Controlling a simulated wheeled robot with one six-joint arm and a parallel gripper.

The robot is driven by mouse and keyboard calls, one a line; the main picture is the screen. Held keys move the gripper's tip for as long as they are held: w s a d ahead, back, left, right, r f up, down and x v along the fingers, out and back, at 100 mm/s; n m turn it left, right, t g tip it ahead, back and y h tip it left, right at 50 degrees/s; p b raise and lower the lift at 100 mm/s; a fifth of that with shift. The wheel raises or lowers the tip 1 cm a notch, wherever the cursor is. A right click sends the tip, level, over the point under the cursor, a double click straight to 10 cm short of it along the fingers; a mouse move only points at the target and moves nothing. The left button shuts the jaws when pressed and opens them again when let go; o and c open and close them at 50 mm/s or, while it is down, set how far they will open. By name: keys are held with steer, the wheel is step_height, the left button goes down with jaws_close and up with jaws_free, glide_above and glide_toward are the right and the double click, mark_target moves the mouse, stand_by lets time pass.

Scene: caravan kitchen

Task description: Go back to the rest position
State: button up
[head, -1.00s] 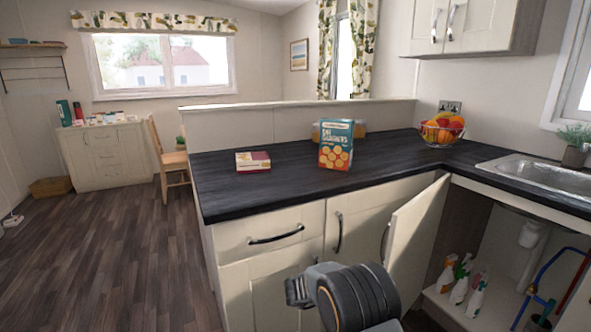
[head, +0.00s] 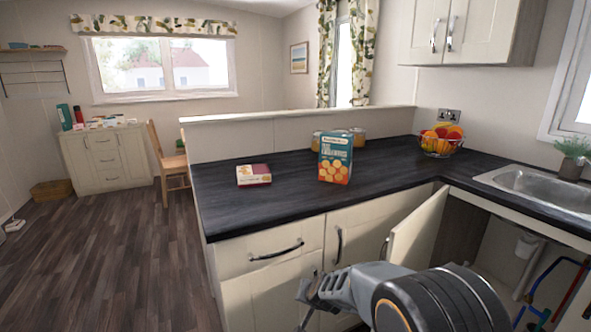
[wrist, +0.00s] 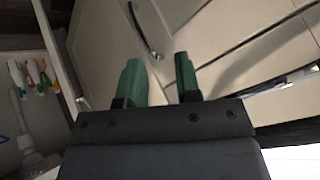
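My gripper (head: 312,296) is at the bottom middle of the head view, in front of the cream base cupboards and below the worktop. In the wrist view my gripper (wrist: 160,70) has two green fingers with a clear gap between them and nothing held. The fingers point towards the cupboard fronts, and a curved metal handle (wrist: 146,32) shows beyond them. Whether the fingers touch anything is not clear, but they look apart from the handle.
The open cupboard door (head: 416,232) stands right beside my arm. A biscuit box (head: 335,158), a small carton (head: 253,175) and a fruit bowl (head: 441,141) stand on the dark worktop (head: 285,205). Bottles (wrist: 32,75) stand in the open cupboard.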

steer(key=s+d+r+n+g+h+p, duration=0.1)
steer(key=s+d+r+n+g+p, duration=0.25)
steer(key=s+r, duration=0.6)
steer(key=s+d+r+g+p, duration=0.35)
steer(key=s+r+p, duration=0.25)
steer(key=s+r, duration=0.3)
steer(key=s+d+r+t+p, duration=0.1)
steer(key=s+d+r+p, duration=0.1)
steer(key=r, duration=0.3)
steer(key=s+d+r+t+h+p, duration=0.1)
steer(key=s+d+r+t+p, duration=0.1)
steer(key=r+p, duration=0.3)
steer(key=shift+s+d+r, duration=0.6)
steer(key=shift+s+d, duration=0.05)
steer(key=shift+a, duration=0.15)
